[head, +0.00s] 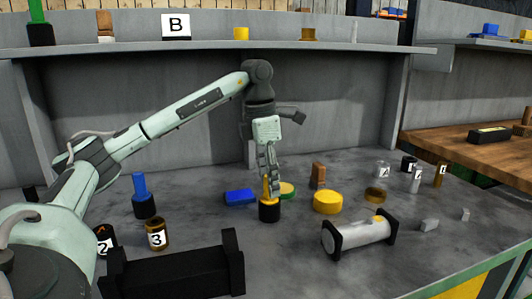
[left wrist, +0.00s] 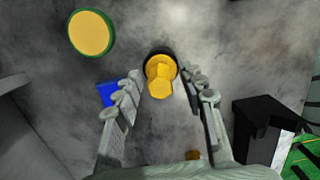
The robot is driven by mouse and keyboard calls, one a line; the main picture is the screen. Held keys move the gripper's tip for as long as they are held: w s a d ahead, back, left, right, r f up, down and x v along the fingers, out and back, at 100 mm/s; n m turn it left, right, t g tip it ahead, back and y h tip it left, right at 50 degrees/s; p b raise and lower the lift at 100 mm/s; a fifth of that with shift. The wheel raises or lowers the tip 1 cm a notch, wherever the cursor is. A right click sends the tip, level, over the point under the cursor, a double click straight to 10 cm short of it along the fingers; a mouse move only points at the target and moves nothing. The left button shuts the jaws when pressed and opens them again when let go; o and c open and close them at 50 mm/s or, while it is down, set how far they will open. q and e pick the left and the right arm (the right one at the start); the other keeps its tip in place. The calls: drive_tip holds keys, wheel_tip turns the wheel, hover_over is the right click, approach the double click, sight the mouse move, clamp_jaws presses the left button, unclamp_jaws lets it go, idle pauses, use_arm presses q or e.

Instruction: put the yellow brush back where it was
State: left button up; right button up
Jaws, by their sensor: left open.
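The yellow brush (head: 269,210) stands upright on the grey table, with a black round base and a yellow handle. It also shows from above in the left wrist view (left wrist: 160,80). My left gripper (head: 270,182) points down over the brush. In the left wrist view its fingers (left wrist: 160,88) are open, one on each side of the yellow handle. I cannot tell whether either finger touches it. The handle is partly hidden by the fingers in the head view. My right gripper is in neither view.
A blue block (head: 240,196) and a green-rimmed yellow disc (head: 287,189) lie close to the brush. A yellow cylinder (head: 327,202) and a brown block (head: 318,175) are to the right. A blue-handled brush (head: 143,197) stands left. A shelf (head: 210,47) runs behind.

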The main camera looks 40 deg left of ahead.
sight(263, 199)
use_arm(q)
drive_tip(key=r, duration=0.6)
drive_tip(key=shift+s+a+r+p, duration=0.15)
drive_tip(key=shift+s+p, duration=0.15)
drive_tip(key=shift+p, duration=0.1)
wheel_tip(263, 199, up, 3)
drive_tip(key=shift+s+a+f+p, duration=0.1)
drive_tip(key=shift+s+f+p, duration=0.1)
drive_tip(key=shift+p, duration=0.7)
drive_tip(key=shift+r, duration=0.25)
drive_tip(key=shift+s+a+r, duration=0.1)
drive_tip(key=shift+r, duration=0.9)
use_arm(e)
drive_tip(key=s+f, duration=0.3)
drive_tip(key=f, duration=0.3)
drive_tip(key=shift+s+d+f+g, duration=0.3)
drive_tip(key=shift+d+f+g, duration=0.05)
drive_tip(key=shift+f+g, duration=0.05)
